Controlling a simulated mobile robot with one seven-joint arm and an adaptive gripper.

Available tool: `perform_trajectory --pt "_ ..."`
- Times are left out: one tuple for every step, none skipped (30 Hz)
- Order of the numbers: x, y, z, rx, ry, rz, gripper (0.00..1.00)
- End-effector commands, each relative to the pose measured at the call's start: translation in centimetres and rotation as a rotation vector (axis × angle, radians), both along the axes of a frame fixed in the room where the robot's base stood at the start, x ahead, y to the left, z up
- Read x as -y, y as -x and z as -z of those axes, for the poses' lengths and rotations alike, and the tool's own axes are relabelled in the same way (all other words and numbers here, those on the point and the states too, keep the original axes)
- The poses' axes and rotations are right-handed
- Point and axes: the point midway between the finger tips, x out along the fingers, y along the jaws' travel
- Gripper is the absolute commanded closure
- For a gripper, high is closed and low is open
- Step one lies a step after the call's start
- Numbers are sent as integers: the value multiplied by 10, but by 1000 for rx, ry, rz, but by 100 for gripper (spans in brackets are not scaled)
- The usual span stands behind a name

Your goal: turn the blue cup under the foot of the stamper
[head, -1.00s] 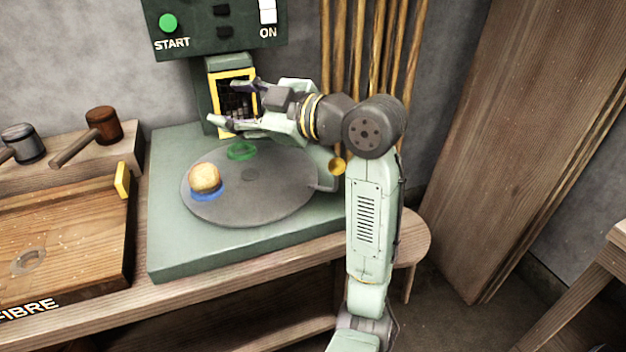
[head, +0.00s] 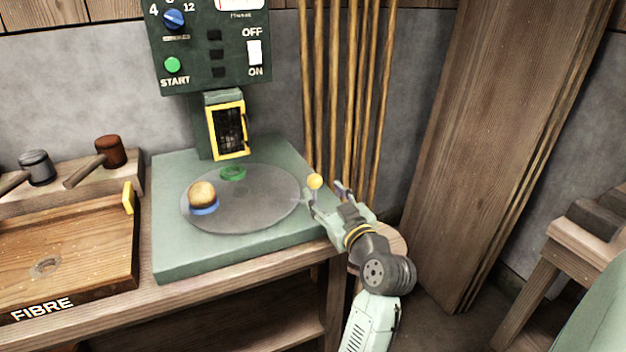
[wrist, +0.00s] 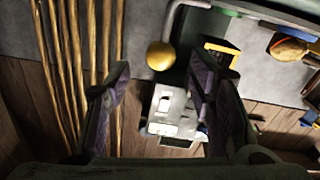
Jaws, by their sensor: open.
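The blue cup (head: 205,210) sits at the left of the grey turntable (head: 250,212) with a tan rounded lump (head: 202,193) on it. A green cup (head: 233,174) is at the back of the disc, just below the stamper's yellow-framed cage (head: 228,132). The stamper's foot is not clearly visible. A crank with a yellow knob (head: 315,181) sticks out from the disc's right side. My gripper (head: 325,192) is open at the knob. In the wrist view the knob (wrist: 160,55) shows between and beyond the open fingers; I cannot tell whether they touch it.
Wooden poles (head: 345,90) lean on the wall just behind my gripper. The control panel (head: 212,50) is above the stamper. A wooden tray (head: 70,255) marked FIBRE and mallets (head: 109,152) are at the left. A round stool (head: 390,240) is below my gripper.

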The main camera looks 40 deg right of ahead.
Motion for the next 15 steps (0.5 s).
perform_trajectory --pt "2 -11 -2 -2 0 -4 51" --pt "3 -16 -3 -2 1 -3 51" --pt "5 -23 -2 -2 0 -3 51" --pt "6 -29 -3 -1 0 -4 51" --pt "8 -33 -2 -1 0 -3 51" --pt "9 -39 -2 -1 1 -3 51" --pt "10 -43 -2 -2 0 -3 51" --pt "12 -46 -2 0 0 -2 51" --pt "12 -50 -2 -1 0 -3 51" --pt "13 -53 -1 -2 0 -3 51" --pt "14 -55 -1 -2 0 -3 51" --pt "14 -57 -1 -1 1 -2 51" --pt "14 -58 -1 0 1 -2 51" --pt "15 -59 -1 0 1 -2 51" --pt "15 -60 -1 0 1 -2 51"
